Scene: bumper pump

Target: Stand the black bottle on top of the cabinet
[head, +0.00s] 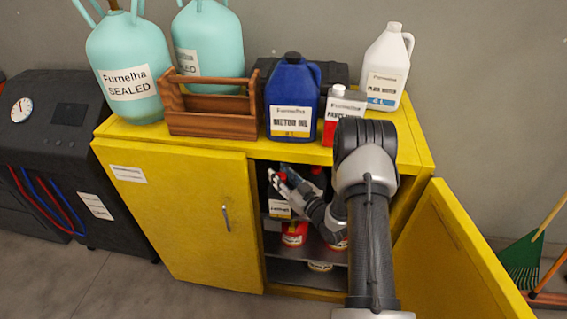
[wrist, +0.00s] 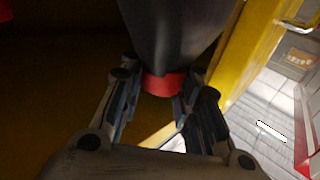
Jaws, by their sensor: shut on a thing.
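The black bottle (head: 279,209), with a pale label and a red cap, is inside the open right side of the yellow cabinet (head: 185,215), at the upper shelf. My gripper (head: 284,179) reaches in through the opening and is shut on the bottle at its red cap. In the wrist view the dark bottle body (wrist: 172,30) extends away beyond the red cap, which sits between the fingers of my gripper (wrist: 160,84). The bottle looks roughly upright. Whether its base touches the shelf cannot be told.
The cabinet top holds teal tanks (head: 130,65), a wooden tool carrier (head: 210,122), a blue jug (head: 292,97), a red-and-grey can (head: 342,108) and a white jug (head: 387,67). A narrow front strip is bare. The open door (head: 455,255) stands at right; cans (head: 294,234) sit lower.

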